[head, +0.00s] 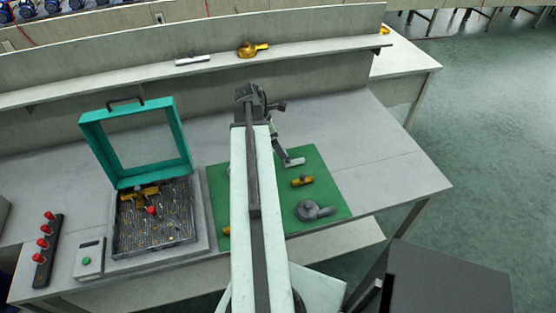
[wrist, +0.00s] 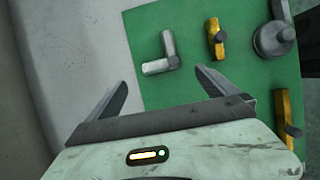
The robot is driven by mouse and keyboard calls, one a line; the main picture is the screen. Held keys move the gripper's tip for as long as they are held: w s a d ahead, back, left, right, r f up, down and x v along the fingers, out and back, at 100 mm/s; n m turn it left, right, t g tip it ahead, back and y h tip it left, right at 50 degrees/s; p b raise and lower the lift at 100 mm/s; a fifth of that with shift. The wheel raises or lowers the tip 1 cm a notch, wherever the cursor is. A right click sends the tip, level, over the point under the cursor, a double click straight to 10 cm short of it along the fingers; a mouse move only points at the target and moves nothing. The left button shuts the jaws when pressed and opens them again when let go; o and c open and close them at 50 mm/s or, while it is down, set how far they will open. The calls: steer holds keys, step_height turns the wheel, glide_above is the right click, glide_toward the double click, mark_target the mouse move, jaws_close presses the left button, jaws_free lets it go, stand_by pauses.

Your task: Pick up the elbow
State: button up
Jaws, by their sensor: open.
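The elbow (wrist: 164,57) is a pale grey L-shaped pipe piece lying on the green mat (wrist: 150,18) in the wrist view. In the head view the elbow (head: 295,162) shows beside my arm, near the mat's back part. My gripper (wrist: 160,79) is open and empty. In the wrist view its two fingers are spread, with the elbow just beyond the tips and between them, not touching either finger as far as I can see. In the head view the fingers are hard to make out behind my arm.
On the mat lie a brass valve (head: 302,181), a grey round pump part (head: 316,211) and another brass piece (wrist: 285,118). A teal-lidded open case (head: 185,140) stands left on the bench. A shelf (head: 130,81) runs behind. Bare bench (head: 375,150) lies right.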

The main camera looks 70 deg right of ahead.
steer(key=b+x, duration=0.2)
steer(key=shift+s+d+f, duration=0.15)
steer(key=shift+s+d, duration=0.05)
steer(key=shift+s, duration=0.05)
steer(key=b+x, duration=0.5)
steer(key=x, duration=0.1)
steer(key=shift+a+b, duration=0.1)
steer(key=shift+b, duration=0.25)
steer(key=shift+r, duration=0.2)
steer(key=c, duration=1.6)
step_height(320, 180, up, 10)
steer(key=p, duration=1)
steer(key=shift+p, duration=0.3)
